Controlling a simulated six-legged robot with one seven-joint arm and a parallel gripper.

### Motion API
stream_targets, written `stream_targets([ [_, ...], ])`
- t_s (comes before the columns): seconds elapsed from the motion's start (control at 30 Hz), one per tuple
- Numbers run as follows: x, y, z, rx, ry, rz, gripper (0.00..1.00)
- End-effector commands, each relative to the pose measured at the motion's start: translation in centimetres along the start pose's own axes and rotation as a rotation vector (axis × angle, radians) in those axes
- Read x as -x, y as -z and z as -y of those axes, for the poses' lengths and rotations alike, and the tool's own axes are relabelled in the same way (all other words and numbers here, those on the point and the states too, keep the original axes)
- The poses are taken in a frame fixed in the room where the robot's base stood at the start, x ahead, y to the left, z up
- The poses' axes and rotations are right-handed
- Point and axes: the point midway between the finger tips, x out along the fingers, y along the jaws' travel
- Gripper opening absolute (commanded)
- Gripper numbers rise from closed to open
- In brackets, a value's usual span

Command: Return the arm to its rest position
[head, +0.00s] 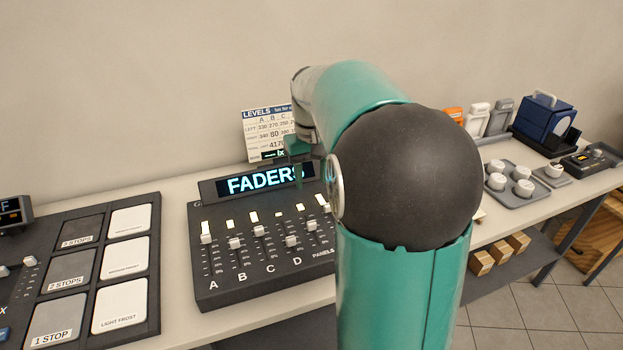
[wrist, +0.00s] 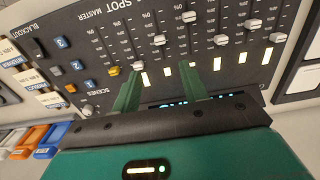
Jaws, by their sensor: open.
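My arm, green with a large dark round joint, rises through the middle of the head view and bends over toward the back of the table. My gripper (head: 302,160) is at its far end, partly hidden by my arm, in front of the lit FADERS display. In the wrist view my gripper (wrist: 160,78) shows two green fingers apart with nothing between them. They overlap the fader panel (wrist: 225,20) in that view; I cannot tell the gap to it. The fader panel also shows in the head view (head: 215,292), its right part hidden behind my arm.
A levels card (head: 262,125) stands behind the panel, close to my gripper. A filter board (head: 150,322) lies at left. At right are a grey tray (head: 538,192) with white knobs and a blue box (head: 546,120). Orange and blue bins (wrist: 35,138) show in the wrist view.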

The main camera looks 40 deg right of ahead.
Motion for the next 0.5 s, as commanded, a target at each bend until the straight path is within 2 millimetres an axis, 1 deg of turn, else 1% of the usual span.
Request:
stream_targets([
  [0.37,0.1,-0.1,0.2,0.002,0.0,-0.004,0.44],
  [0.47,0.8,-0.9,1.3,0.014,-0.003,-0.027,0.44],
  [0.5,1.2,-1.6,2.1,0.022,-0.004,-0.041,0.44],
])
